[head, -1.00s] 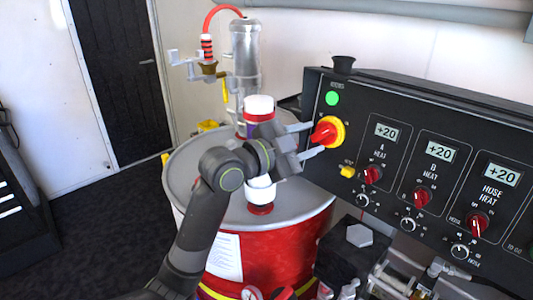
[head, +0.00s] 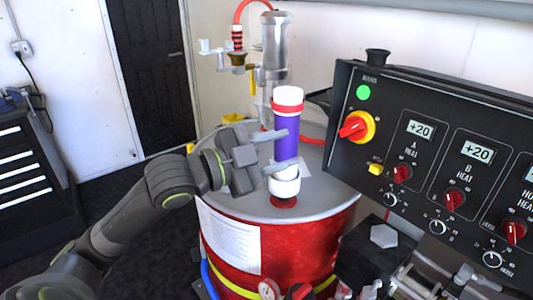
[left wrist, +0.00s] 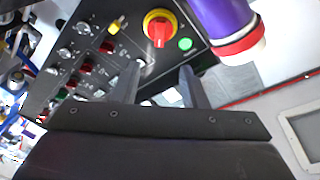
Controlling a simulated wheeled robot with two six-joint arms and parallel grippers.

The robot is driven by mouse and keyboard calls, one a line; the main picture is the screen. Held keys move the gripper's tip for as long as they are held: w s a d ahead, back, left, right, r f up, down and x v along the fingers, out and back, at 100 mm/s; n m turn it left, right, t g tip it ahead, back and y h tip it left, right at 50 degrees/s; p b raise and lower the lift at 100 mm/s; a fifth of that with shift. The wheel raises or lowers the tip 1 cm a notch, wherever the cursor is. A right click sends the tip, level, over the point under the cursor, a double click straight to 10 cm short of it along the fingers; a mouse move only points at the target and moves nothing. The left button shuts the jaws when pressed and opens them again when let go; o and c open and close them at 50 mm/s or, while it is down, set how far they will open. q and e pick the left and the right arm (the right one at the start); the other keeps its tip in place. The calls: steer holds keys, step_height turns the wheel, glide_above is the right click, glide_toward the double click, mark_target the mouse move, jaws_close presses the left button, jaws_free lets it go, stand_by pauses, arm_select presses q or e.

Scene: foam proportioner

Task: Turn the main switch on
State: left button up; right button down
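The main switch (head: 356,126) is a red knob on a yellow disc, at the left end of the black control panel (head: 440,110). Its handle points left and slightly down in the head view. The switch also shows in the left wrist view (left wrist: 159,28), ahead of the fingers. A green light (head: 363,92) glows just above it. My left gripper (head: 288,149) is open and empty, left of the switch and clear of it, with its fingers pointing towards the panel. My right gripper is not in view.
A purple tube with white and red ends (head: 287,132) stands upright by my left fingers; I cannot tell if they touch. Behind is a red drum with a grey lid (head: 325,200).

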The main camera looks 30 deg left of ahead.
arm_select(q)
steer(key=shift+v, duration=1.3)
